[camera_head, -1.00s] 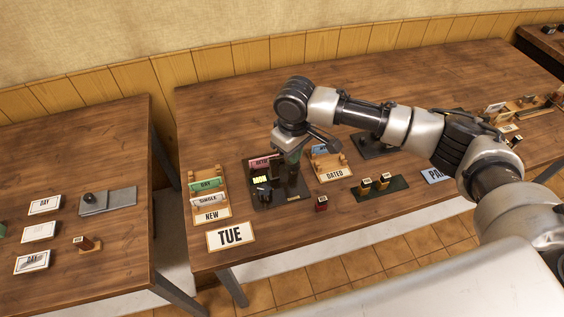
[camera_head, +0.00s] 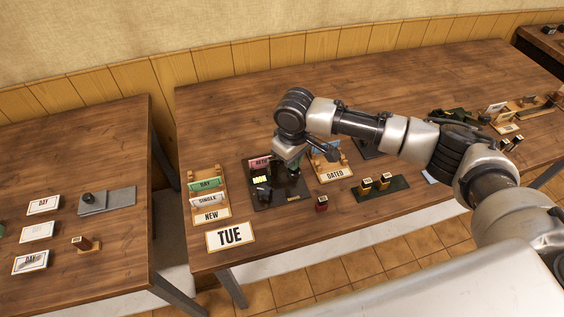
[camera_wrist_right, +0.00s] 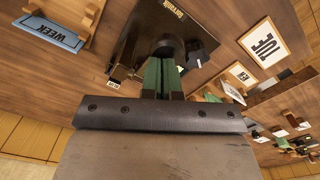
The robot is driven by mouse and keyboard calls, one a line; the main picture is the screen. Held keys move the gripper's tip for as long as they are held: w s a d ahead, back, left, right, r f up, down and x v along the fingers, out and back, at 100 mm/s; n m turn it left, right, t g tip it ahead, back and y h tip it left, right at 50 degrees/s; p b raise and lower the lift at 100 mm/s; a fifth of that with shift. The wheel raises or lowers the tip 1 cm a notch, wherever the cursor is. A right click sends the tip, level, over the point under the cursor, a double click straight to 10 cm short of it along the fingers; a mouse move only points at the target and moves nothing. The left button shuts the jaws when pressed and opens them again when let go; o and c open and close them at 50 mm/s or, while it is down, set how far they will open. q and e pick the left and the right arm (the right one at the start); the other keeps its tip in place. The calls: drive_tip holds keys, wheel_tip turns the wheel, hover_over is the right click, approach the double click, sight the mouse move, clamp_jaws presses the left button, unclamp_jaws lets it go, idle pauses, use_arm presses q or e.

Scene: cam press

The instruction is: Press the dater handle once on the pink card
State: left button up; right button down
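The dater press is a black base (camera_head: 266,203) near the left end of the main table. A pink card (camera_head: 259,162) with partly hidden lettering stands at its back left. My right gripper (camera_head: 289,168) is over the right part of the base, pointing down and covering most of the dater there. In the right wrist view its green-padded fingers (camera_wrist_right: 162,77) lie together, shut with no clear gap. Their tips are at the dark round dater handle (camera_wrist_right: 165,46); whether they touch it I cannot tell. My left gripper is not in view.
A rack with green and white cards (camera_head: 206,198) stands left of the press. The DATED rack (camera_head: 333,174) stands close on its right. A small dark red stamp (camera_head: 321,203) and a green stamp tray (camera_head: 379,189) are in front.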

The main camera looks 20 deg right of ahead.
drive_tip(key=shift+f, duration=0.45)
drive_tip(key=shift+r+p, duration=0.5)
drive_tip(key=shift+p, duration=0.15)
drive_tip(key=shift+r+p, duration=1.75)
drive_tip(key=shift+p, duration=0.35)
wheel_tip(320, 180, up, 5)
drive_tip(key=p, duration=0.6)
